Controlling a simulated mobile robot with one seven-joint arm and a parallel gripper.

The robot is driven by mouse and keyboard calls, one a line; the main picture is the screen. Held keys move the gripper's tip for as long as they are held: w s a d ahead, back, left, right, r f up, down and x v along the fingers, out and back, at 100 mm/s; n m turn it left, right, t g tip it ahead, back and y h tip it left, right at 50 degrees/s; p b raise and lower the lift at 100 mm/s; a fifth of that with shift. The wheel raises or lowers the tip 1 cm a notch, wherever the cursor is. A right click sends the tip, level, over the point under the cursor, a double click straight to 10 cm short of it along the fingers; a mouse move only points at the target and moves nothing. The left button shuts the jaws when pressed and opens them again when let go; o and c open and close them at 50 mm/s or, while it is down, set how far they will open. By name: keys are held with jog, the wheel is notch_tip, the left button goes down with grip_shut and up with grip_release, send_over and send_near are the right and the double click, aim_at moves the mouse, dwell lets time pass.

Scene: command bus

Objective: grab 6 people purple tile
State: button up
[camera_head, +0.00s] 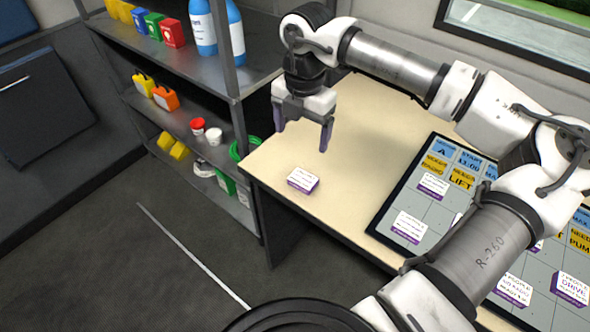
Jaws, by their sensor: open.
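A small tile (303,179) with a white printed top and purple sides lies flat on the pale desk near its left edge. Its text is too small to read. My gripper (301,142) hangs above the desk, a little behind and above this tile in the picture, with its two fingers pointing down, open and empty. Other white and purple tiles lie on the dark-framed board, including one at its upper left (433,185) and one at its left edge (408,226). I cannot tell which tile reads 6 people.
The board (384,222) also carries blue and yellow tiles, and my arm hides part of it. A metal shelf (186,73) with boxes, bottles and cups stands left of the desk (357,135). The desk between tile and board is clear.

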jog(key=p, duration=0.2)
send_over(303, 178)
notch_tip(303, 178, down, 8)
jog(key=shift+w+d+f, duration=0.1)
jog(key=shift+d+f, duration=0.05)
jog(key=shift+f+p, duration=1)
jog(key=shift+f, duration=1.7)
jog(key=c, duration=1.1)
